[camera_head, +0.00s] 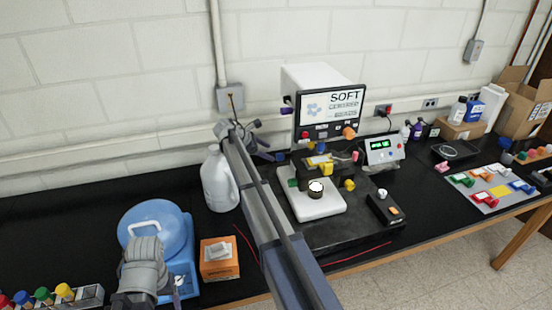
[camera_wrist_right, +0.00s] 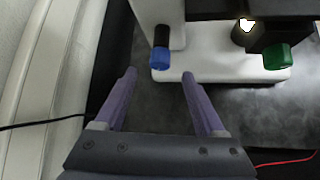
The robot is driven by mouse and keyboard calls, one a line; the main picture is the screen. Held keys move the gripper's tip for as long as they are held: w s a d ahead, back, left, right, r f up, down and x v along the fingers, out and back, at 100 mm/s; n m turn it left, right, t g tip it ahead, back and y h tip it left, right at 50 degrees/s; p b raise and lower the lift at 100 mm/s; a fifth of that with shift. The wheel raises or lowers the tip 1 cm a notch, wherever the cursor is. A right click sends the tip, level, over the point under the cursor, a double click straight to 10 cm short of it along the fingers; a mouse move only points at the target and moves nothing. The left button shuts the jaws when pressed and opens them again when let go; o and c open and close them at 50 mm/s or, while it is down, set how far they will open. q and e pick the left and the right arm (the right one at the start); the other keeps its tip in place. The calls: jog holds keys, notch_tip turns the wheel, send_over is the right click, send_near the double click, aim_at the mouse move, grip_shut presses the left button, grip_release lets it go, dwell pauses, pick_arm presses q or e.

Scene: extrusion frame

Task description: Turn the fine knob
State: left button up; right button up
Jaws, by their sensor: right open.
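A microscope-like instrument with a white base (camera_head: 322,208) and a screen (camera_head: 332,108) stands on a dark mat. In the right wrist view, a blue knob (camera_wrist_right: 160,58) sits on a short black shaft, and a green knob (camera_wrist_right: 277,58) is farther right. I cannot tell which knob is the fine one. My right gripper (camera_wrist_right: 159,75) is open and empty, its purple fingers pointing towards the blue knob, which appears between and just beyond the tips. In the head view this gripper (camera_head: 268,154) is left of the instrument, partly hidden by my arm. My left gripper's jaws are unclear at bottom left.
A white jug (camera_head: 218,180), an orange box (camera_head: 219,261) and a blue round-lidded device (camera_head: 158,228) stand left of my right arm. A small control box (camera_head: 384,207) and a meter with a green display (camera_head: 382,149) are right of the instrument. The wall is close behind.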

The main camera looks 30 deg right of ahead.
aim_at(277, 156)
jog(key=b+x, duration=0.3)
jog(key=x, duration=0.2)
jog(key=shift+f, duration=0.3)
jog(key=shift+d+f, duration=0.15)
jog(key=shift+d, duration=0.25)
jog(key=shift+c, duration=0.6)
grip_shut()
